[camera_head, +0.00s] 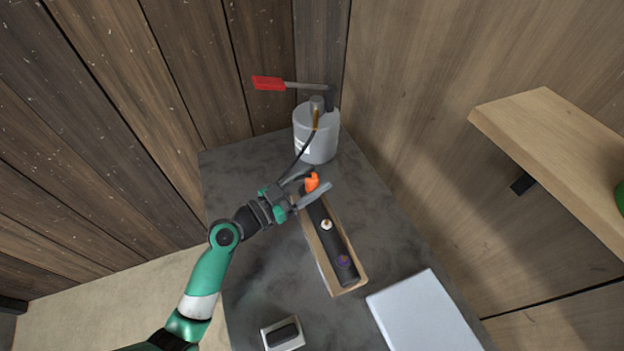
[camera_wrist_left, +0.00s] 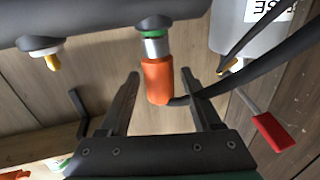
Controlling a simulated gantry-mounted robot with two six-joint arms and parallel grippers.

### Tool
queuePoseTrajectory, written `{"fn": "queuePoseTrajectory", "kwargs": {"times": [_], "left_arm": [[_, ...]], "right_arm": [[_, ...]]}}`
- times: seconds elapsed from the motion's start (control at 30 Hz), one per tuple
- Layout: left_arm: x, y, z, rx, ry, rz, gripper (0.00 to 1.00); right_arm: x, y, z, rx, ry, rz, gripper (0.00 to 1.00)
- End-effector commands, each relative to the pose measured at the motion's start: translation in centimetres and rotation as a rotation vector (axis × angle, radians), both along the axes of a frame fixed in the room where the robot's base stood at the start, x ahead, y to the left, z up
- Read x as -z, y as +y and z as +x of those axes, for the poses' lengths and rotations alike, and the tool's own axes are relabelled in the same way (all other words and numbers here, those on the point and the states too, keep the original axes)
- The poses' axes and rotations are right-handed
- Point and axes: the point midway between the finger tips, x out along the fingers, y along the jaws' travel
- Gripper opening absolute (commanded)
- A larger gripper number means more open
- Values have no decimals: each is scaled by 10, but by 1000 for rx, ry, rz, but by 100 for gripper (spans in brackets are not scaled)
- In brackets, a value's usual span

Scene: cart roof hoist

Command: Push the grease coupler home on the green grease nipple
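The orange grease coupler (camera_wrist_left: 158,80) with its silver collar stands on the green-ringed grease nipple (camera_wrist_left: 154,33) of the dark bar (camera_wrist_left: 90,15). The collar meets the green ring, and the nipple tip is hidden; I cannot tell how fully it is seated. The coupler also shows in the head view (camera_head: 312,182), at the far end of the bar. My left gripper (camera_head: 319,181) is open, with one finger on each side of the coupler and visible gaps in the left wrist view (camera_wrist_left: 160,74). My right gripper is not in view.
A black hose (camera_head: 301,150) runs from the coupler to a grey grease pump (camera_head: 316,145) with a red handle (camera_head: 268,83). The bar lies in a wooden cradle (camera_head: 350,289) and carries white (camera_head: 327,224) and purple (camera_head: 344,261) nipples. A pale panel (camera_head: 425,315) lies at front right.

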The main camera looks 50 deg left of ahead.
Motion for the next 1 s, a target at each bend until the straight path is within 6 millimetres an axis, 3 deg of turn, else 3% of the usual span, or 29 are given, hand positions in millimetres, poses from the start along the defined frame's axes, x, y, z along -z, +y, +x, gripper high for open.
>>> {"fn": "queuePoseTrajectory", "kwargs": {"times": [0.4,0.8,1.0], "left_arm": [[0,2,-7,-2,2,0,73],[0,12,-92,-6,1,-1,73],[0,14,-114,-2,1,-1,73]], "right_arm": [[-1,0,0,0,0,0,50],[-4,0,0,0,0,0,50],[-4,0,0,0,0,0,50]]}}
